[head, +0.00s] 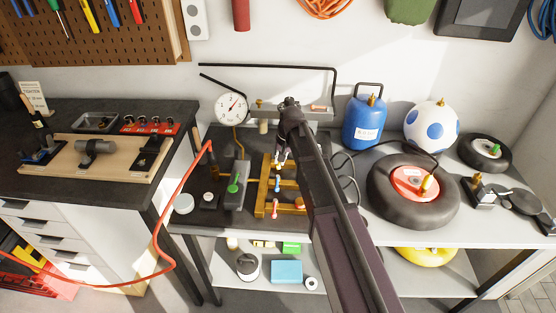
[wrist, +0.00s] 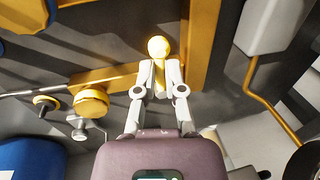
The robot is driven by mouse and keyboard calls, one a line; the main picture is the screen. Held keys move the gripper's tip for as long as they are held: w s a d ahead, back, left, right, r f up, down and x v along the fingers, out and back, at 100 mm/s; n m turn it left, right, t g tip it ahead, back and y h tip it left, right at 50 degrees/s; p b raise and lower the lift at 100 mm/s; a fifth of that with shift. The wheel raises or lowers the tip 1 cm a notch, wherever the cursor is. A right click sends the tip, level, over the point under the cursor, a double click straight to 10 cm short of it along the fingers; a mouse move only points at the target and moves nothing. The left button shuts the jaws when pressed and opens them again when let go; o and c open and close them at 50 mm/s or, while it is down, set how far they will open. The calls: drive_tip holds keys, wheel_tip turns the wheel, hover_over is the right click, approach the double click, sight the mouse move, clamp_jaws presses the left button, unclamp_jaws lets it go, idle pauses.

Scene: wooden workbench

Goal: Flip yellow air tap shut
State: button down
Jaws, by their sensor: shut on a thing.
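In the wrist view, the yellow air tap (wrist: 158,47) shows as a round-ended yellow lever standing between the fingers of my gripper (wrist: 160,75). The white fingers are closed on the lever from both sides, with its round end sticking out beyond the tips. In the head view, my gripper (head: 281,162) is over the upper part of the brass-coloured pipe frame (head: 263,190), and the yellow tap cannot be made out clearly there. The frame also shows in the wrist view (wrist: 201,45). The tap's base is hidden behind the fingers.
A grey block with a green knob (head: 233,184) stands to the left. A blue gas bottle (head: 363,125) and a tyre (head: 385,203) stand to the right. A round gauge (head: 232,104) is behind.

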drive_tip(key=shift+s+d+n, duration=0.1)
drive_tip(key=shift+n, duration=0.2)
drive_tip(key=c, duration=0.7)
unclamp_jaws()
drive_tip(key=shift+m, duration=0.4)
